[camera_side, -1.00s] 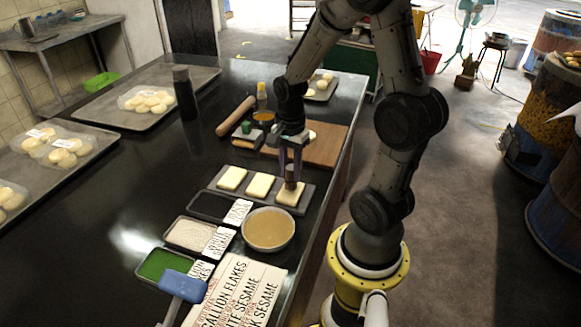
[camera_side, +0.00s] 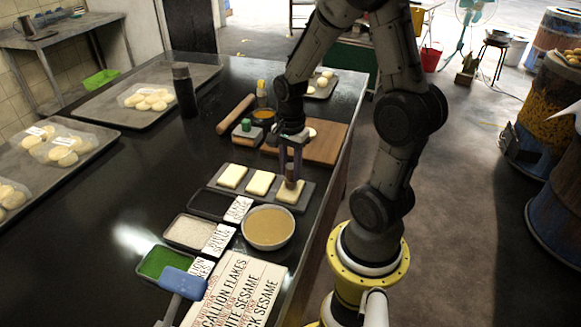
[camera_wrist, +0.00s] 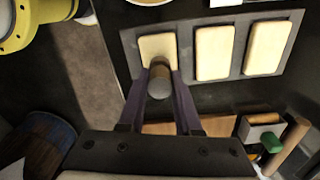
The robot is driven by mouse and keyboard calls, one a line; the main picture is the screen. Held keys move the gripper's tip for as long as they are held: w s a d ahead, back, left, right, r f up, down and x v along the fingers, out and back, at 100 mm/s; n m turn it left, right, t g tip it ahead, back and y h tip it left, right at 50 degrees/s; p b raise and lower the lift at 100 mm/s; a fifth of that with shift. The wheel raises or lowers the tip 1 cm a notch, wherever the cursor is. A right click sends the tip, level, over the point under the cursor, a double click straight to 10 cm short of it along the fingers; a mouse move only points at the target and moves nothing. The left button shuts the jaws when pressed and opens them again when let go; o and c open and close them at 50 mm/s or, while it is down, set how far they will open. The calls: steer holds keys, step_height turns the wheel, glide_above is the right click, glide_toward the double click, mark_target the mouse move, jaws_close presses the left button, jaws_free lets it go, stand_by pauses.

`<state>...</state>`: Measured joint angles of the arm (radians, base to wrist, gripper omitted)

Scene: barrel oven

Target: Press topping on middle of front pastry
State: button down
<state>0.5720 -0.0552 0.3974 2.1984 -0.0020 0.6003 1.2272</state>
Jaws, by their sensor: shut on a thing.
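Three pale square pastries lie in a row on a grey tray (camera_side: 223,194) in the side view. The pastry at the right end (camera_side: 286,197) is under my gripper (camera_side: 290,180). My gripper is shut on a short brown cylindrical stamp (camera_side: 291,184), held upright. The stamp's lower end is at the middle of that pastry and appears to touch it; its underside and any topping beneath are hidden. In the wrist view the stamp (camera_wrist: 160,84) overlaps the near edge of the pastry (camera_wrist: 157,46). The other pastries (camera_wrist: 213,53) (camera_wrist: 265,49) are clear of my gripper.
A bowl of tan paste (camera_side: 268,228) stands close in front of the tray. Topping trays, dark (camera_side: 207,204), white (camera_side: 188,231) and green (camera_side: 165,263), lie to the left. A wooden board (camera_side: 325,146) and rolling pin (camera_side: 236,113) lie behind.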

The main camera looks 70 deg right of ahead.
steer(key=shift+f, duration=0.3)
stand_by(0.6)
steer(key=shift+r, duration=3.55)
